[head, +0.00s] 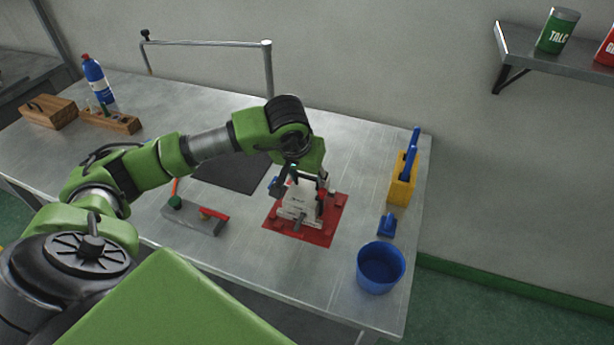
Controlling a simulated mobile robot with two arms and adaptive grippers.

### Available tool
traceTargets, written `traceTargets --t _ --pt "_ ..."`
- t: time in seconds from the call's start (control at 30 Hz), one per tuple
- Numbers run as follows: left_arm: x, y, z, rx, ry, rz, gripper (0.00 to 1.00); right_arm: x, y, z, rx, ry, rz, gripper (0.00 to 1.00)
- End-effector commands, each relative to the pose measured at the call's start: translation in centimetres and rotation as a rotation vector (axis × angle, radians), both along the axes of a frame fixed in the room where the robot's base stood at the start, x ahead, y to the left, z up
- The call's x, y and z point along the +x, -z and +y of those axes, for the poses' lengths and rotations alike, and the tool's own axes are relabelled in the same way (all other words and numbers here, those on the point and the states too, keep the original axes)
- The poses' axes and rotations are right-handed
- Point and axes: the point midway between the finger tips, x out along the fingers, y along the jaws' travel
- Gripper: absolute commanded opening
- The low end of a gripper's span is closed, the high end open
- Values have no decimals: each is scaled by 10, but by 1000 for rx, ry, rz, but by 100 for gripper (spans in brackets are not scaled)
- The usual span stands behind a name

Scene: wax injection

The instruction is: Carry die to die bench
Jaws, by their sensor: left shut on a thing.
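The die (299,204) is a pale grey block with a small handle at its front. It is over the red mat (323,234) on the metal bench (248,263). My left gripper (303,193) reaches down from above and is shut on the die. The gripper hides part of the die's top and back. I cannot tell whether the die touches the mat or is held just above it. My right gripper is not in view.
A blue bucket (380,268), blue block (387,225) and yellow holder (402,183) stand to the right. A metal rail (207,43) rises behind.

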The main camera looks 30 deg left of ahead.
Motion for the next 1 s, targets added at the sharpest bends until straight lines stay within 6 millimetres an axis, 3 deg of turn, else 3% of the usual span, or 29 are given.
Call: traceTargets --t 1.0 --pt "2 -3 0 0 0 -10 0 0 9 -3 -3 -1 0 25"
